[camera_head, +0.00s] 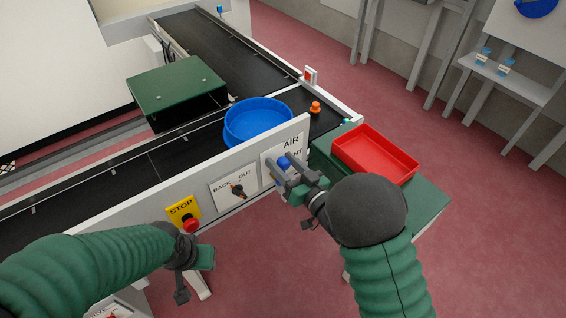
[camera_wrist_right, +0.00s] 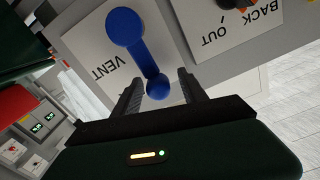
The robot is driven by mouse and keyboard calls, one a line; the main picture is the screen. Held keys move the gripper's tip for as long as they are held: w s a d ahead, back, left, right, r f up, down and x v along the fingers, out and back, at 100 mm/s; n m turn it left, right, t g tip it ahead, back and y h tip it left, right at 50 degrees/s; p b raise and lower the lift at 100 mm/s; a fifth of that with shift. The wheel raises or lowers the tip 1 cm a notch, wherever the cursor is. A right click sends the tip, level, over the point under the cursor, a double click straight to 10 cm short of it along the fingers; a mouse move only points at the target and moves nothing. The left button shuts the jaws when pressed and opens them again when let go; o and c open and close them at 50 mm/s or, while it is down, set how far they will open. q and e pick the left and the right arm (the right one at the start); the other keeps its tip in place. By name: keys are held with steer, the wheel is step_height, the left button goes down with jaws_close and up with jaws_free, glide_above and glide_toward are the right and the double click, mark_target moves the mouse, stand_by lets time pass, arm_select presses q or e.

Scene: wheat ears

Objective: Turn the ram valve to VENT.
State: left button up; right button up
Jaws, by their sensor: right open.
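The ram valve is a blue lever (camera_head: 284,162) on a white plate (camera_head: 291,141) reading AIR at the top, with VENT below partly hidden by my gripper. In the right wrist view the blue lever (camera_wrist_right: 138,47) runs from a large round end to a smaller ball end, with VENT beside it. My right gripper (camera_head: 277,169) is open at the lever. In the wrist view its two fingers (camera_wrist_right: 160,82) stand on either side of the small ball end, with gaps visible. My left gripper (camera_head: 196,262) hangs low in front of the conveyor, away from the valve; its jaws are unclear.
Left of the valve are a BACK/OUT selector (camera_head: 237,190) and a red stop button (camera_head: 191,225). A blue round tub (camera_head: 258,122) sits on the conveyor (camera_head: 90,190). A red tray (camera_head: 375,153) rests on a green table (camera_head: 432,205) to the right, close to my right arm.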

steer(key=shift+d, duration=0.3)
steer(key=c, duration=0.4)
steer(key=shift+s, duration=0.1)
jaws_close()
stand_by(0.6)
